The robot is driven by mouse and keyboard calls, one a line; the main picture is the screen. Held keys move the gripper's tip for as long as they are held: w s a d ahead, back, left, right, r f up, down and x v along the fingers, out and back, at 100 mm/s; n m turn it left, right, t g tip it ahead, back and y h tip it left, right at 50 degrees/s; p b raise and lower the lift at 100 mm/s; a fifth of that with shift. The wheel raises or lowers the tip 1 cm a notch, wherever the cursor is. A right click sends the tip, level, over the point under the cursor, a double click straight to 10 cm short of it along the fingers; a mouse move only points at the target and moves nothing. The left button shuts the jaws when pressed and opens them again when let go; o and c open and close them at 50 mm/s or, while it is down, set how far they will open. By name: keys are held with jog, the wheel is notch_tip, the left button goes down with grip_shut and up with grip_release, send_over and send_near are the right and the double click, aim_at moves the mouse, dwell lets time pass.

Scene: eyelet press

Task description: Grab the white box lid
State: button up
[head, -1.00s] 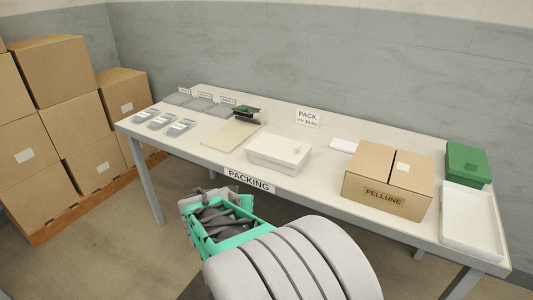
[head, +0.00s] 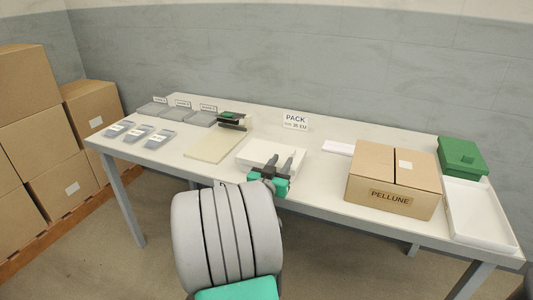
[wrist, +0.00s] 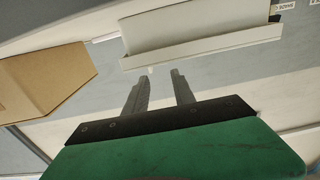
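The white box (head: 251,151) sits at the middle of the table near the front edge, its lid (wrist: 215,47) on it. The lid shows as a wider white rim in the wrist view, where the box wall (wrist: 190,22) is above it in the picture. My gripper (head: 281,160) is at the box's right front side, its two dark fingers apart and empty. My gripper hides part of the box's front.
A cardboard carton (head: 392,183) stands right of the box, with a white tray (head: 478,222) and green box (head: 461,156) beyond. A beige pad (head: 213,143) and a dark press (head: 232,120) are at left. Grey trays (head: 160,138) lie farther left. A PACK sign (head: 296,121) stands behind.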

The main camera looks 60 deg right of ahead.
jog(key=d, duration=0.7)
jog(key=shift+s+d+f, duration=0.1)
jog(key=shift+s+d, duration=0.1)
jog(key=shift+s, duration=0.05)
grip_shut()
